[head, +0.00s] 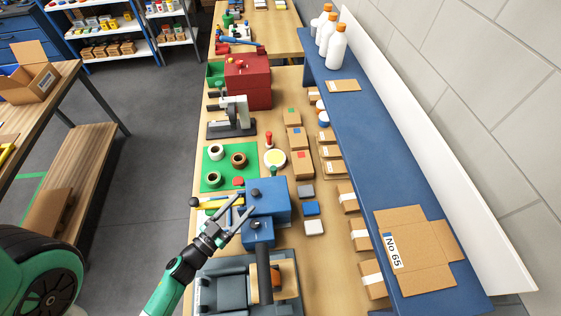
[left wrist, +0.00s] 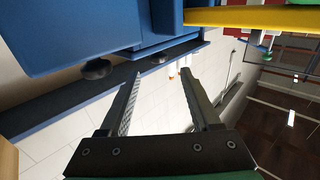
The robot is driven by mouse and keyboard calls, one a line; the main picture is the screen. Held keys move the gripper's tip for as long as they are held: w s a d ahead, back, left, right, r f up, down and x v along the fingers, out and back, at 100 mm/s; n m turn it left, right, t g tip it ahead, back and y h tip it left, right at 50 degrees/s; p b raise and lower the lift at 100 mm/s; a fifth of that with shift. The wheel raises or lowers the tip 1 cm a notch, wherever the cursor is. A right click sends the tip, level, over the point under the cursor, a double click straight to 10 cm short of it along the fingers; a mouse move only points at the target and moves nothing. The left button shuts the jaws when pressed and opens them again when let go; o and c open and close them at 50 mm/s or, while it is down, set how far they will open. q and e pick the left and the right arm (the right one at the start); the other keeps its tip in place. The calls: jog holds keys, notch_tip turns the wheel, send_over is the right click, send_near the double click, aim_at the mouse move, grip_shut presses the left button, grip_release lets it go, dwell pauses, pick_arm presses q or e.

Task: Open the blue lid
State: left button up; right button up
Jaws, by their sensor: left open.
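A blue box-shaped housing (head: 272,196) stands on the workbench, with a black knob on its top near the left side. A smaller blue block (head: 258,231) with a dark knob sits just in front of it. I cannot tell which part is the lid's edge. My left gripper (head: 244,204) is open and empty at the left side of the housing, its fingers spread close to it. In the left wrist view the blue body (left wrist: 80,35) fills the top, with two black knobs; one knob (left wrist: 160,57) lies just beyond the open fingertips (left wrist: 161,74). My right gripper is not in view.
A dark grey machine base (head: 230,292) is at the front. A green mat (head: 225,158) with tape rolls lies behind the gripper. A yellow-handled tool (head: 203,203) is to the left. Small boxes and a blue shelf (head: 370,150) line the right side.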

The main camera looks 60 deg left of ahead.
aim_at(262, 188)
pick_arm(q)
jog(key=b+x, duration=0.1)
jog(key=x, duration=0.4)
jog(key=b+x, duration=0.1)
jog(key=x, duration=0.4)
jog(key=shift+f, duration=0.2)
grip_shut()
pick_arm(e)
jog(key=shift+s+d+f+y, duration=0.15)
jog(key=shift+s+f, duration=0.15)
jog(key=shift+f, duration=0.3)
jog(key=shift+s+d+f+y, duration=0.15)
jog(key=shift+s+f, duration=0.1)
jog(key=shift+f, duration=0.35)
